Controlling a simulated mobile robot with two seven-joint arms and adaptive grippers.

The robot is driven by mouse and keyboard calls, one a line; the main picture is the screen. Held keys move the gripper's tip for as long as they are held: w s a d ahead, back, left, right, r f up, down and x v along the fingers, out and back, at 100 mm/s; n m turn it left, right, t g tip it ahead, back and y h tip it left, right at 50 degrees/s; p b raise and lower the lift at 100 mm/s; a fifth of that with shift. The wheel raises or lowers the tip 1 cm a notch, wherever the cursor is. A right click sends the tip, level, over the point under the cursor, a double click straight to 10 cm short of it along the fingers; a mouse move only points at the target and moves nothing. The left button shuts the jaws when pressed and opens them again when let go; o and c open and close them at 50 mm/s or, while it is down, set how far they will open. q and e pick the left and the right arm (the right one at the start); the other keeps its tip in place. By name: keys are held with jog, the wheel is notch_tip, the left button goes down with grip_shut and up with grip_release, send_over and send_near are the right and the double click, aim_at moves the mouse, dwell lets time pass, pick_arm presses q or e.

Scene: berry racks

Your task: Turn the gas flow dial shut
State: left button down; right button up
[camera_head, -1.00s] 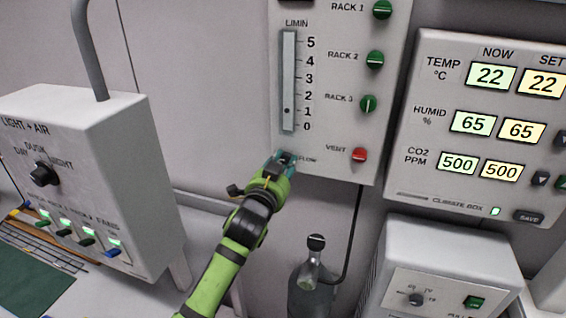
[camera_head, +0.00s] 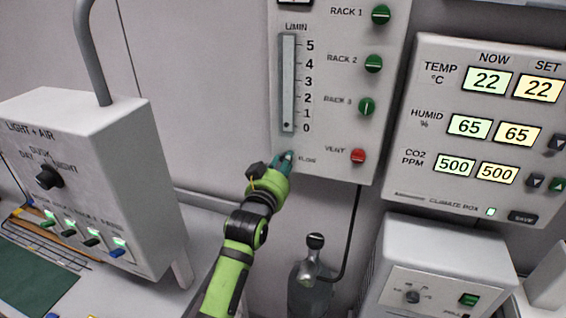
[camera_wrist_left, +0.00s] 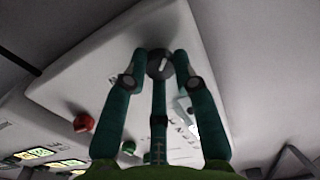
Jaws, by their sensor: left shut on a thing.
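The gas panel (camera_head: 330,180) stands upright on the wall, with a flow gauge (camera_head: 288,75) scaled 0 to 5 L/MIN. The gauge's small dark float (camera_head: 287,125) sits at the bottom, near 0. My left gripper (camera_head: 285,158) is at the panel's lower left, beside the FLOW label, with its fingers shut around the flow dial. The fingers hide the dial in the head view. In the left wrist view the round grey dial (camera_wrist_left: 159,65) with a pale pointer mark sits between the fingertips of my left gripper (camera_wrist_left: 160,58). My right gripper is not in view.
Green rack knobs (camera_head: 374,64) and a red vent knob (camera_head: 358,156) are to the right on the same panel. A climate box (camera_head: 440,200) is further right. A light and air box (camera_head: 140,180) stands left. A gas cylinder (camera_head: 312,290) is below.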

pick_arm(q)
jog(key=shift+r, duration=0.3)
jog(key=c, duration=1)
grip_release()
jog(key=shift+f, duration=0.15)
jog(key=v, duration=1.2)
